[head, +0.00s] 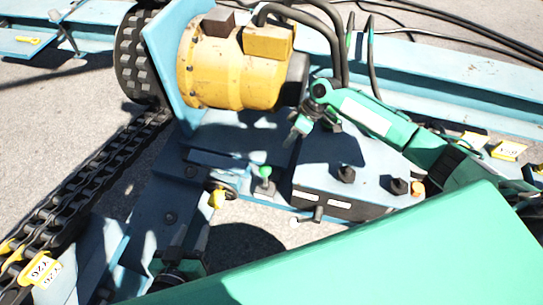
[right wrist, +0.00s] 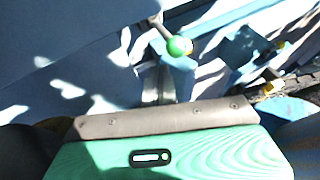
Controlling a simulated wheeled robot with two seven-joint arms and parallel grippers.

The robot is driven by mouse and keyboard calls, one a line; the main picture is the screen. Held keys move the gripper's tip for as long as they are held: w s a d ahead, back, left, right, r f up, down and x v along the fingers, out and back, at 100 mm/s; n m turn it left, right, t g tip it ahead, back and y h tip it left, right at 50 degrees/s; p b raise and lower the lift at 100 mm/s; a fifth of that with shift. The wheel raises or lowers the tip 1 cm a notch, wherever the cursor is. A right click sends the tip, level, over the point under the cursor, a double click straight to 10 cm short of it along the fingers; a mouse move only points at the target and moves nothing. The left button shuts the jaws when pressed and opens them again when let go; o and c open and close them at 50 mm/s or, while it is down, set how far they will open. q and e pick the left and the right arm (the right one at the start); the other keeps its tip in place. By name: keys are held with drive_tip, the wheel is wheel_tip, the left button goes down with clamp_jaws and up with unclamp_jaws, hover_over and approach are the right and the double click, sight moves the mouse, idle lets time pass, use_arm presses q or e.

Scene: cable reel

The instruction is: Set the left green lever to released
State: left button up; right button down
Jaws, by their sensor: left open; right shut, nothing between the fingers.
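A lever with a green ball knob (head: 265,172) stands on the blue frame below the yellow motor in the head view. In the right wrist view its green knob (right wrist: 178,46) shows on a pale shaft slanting to the upper left. My right gripper (head: 297,132) comes from the right and is shut and empty, a little above and right of the knob in the head view. In the right wrist view its shut fingers (right wrist: 159,78) point towards the knob; contact cannot be told. My left gripper (head: 183,240) is open and empty at the lower middle, over the frame.
The yellow motor (head: 232,70) with thick black cables stands behind the lever. A black chain (head: 85,180) runs along the left. A dark switch box (head: 335,204) and black knobs (head: 345,173) lie to the right of the lever. Bare ground shows below it.

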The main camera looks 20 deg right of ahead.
use_arm(q)
drive_tip(key=shift+d+r+t+h, duration=0.3)
drive_tip(key=shift+d+r, duration=0.15)
use_arm(e)
drive_tip(key=w+d+r, duration=0.2)
drive_tip(key=w+d, duration=0.1)
drive_tip(key=shift+d+r, duration=0.15)
drive_tip(key=shift+r, duration=0.05)
use_arm(q)
drive_tip(key=w+a+r+t+b, duration=0.2)
drive_tip(key=w+r+t, duration=0.2)
drive_tip(key=r, duration=0.5)
drive_tip(key=shift+r+t+h, duration=0.35)
drive_tip(key=shift+t+h, duration=0.05)
drive_tip(key=shift+t, duration=0.8)
use_arm(e)
drive_tip(key=s+a+f, duration=0.3)
drive_tip(key=a+f, duration=0.5)
drive_tip(key=f, duration=0.1)
drive_tip(key=shift+s+a, duration=0.2)
drive_tip(key=shift+a, duration=0.05)
use_arm(q)
drive_tip(key=shift+w, duration=0.15)
